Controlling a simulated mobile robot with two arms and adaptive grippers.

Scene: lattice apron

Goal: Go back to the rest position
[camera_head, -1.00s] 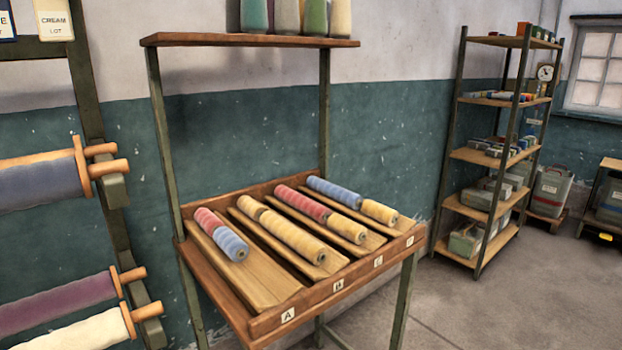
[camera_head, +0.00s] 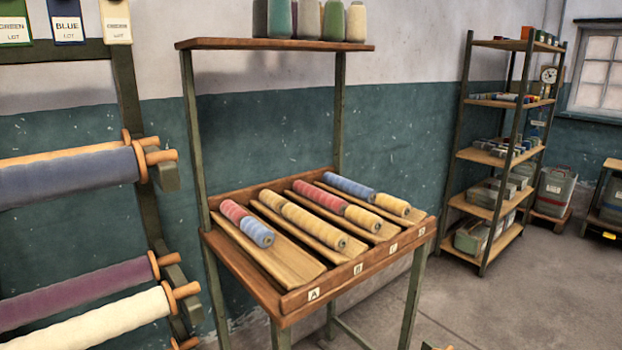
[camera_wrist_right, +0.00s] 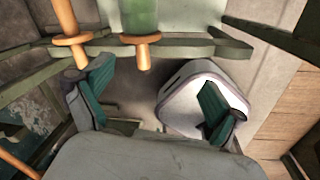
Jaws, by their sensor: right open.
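My right gripper (camera_wrist_right: 155,100) shows in the right wrist view, with its two teal-padded fingers spread wide and nothing held between them. My left gripper is in neither view. In the head view a wooden sloped stand (camera_head: 262,280) holds rows of red, blue and yellow spools in lanes with letter labels. A rack at the left carries a blue roll (camera_head: 70,183), a purple roll (camera_head: 80,295) and a cream roll (camera_head: 110,318). In the right wrist view a green roll (camera_wrist_right: 140,15) with wooden ends is beyond the fingers.
An upper shelf (camera_head: 275,44) above the stand holds several cones. A tall shelf unit (camera_head: 490,155) with boxes stands at the right, near grey bins (camera_head: 555,190). The concrete floor (camera_head: 500,310) at the front right is clear.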

